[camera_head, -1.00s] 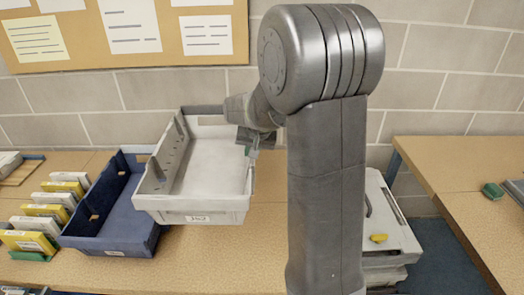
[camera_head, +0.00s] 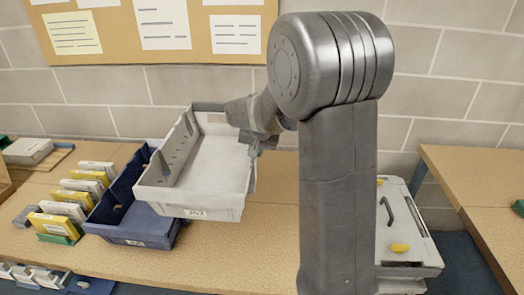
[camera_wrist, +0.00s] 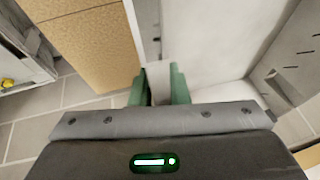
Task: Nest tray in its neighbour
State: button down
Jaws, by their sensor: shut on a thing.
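A light grey tray (camera_head: 208,200) with a label on its front hangs above the bench, roughly level. My gripper (camera_head: 254,150) is shut on its right wall. In the wrist view the green fingers (camera_wrist: 160,82) pinch the tray's rim, and the tray's inside (camera_wrist: 210,35) fills the upper right. A dark blue tray (camera_head: 122,233) sits on the bench below and to the left. The grey tray covers the blue tray's right part from view, and it looks higher, not seated in it. The gap between them cannot be judged.
Yellow and white boxes (camera_head: 75,200) stand in a row just left of the blue tray. The wooden bench top (camera_head: 262,215) is clear to the right of the trays. A grey case with a yellow item (camera_head: 399,248) stands beyond my arm. A brick wall and noticeboard are behind.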

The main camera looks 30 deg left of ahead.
jog(key=shift+s+a+r, duration=0.1)
jog(key=shift+s+a, duration=0.75)
jog(key=shift+a, duration=0.75)
jog(key=shift+s+a+f, duration=0.1)
jog(key=shift+s+a, duration=0.7)
jog(key=shift+a, duration=0.85)
jog(key=shift+s+a+r, duration=0.1)
jog(key=shift+s+a, duration=0.75)
jog(key=shift+a, duration=0.75)
jog(key=shift+s+a, duration=0.2)
jog(key=shift+a, duration=0.2)
jog(key=p, duration=0.2)
send_near(185, 160)
jog(key=shift+w+a+f, duration=0.4)
jog(key=shift+w+a, duration=0.05)
jog(key=shift+a, duration=0.15)
jog(key=shift+b, duration=0.35)
jog(key=shift+f+b, duration=1)
jog(key=shift+f, duration=0.5)
